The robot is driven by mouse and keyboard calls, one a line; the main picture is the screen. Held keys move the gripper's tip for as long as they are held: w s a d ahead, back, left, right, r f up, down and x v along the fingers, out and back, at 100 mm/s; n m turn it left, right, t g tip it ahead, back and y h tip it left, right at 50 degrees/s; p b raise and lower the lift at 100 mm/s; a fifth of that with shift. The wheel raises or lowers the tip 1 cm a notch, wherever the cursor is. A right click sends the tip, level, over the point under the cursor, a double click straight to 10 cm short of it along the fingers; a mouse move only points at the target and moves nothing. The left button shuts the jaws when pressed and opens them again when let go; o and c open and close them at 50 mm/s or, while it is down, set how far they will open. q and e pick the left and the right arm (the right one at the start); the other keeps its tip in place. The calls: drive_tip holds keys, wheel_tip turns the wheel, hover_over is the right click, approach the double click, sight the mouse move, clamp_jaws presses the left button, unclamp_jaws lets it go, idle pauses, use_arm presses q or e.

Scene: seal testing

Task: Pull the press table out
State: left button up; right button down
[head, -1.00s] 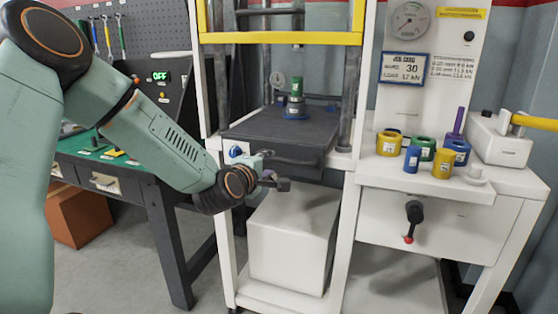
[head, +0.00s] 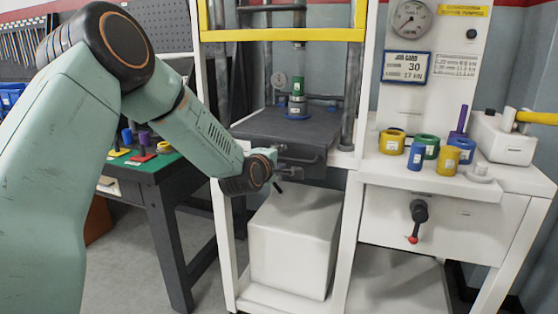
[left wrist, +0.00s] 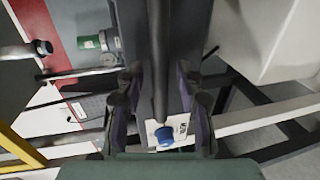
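The press table (head: 262,124) is a dark grey slab inside the white press frame. A green cylinder (head: 298,88) on a blue base stands on it. A dark bar handle (head: 298,160) runs along its front edge. My left gripper (head: 284,180) is at the left part of this handle, partly covering the table's front corner. In the left wrist view, the two fingers of my left gripper (left wrist: 160,100) stand apart on either side of the dark handle bar (left wrist: 159,50), with gaps visible. A blue knob (left wrist: 165,136) shows near the fingers. My right gripper is out of view.
A white box (head: 292,240) stands below the press table. To the right, a white bench (head: 500,187) carries coloured rings and cylinders, with a red-tipped lever (head: 417,212) on its front. A green-topped workbench (head: 165,165) stands at the left.

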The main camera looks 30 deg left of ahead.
use_arm(q)
drive_tip(key=shift+w+f, duration=0.1)
clamp_jaws()
idle(0.3)
idle(0.4)
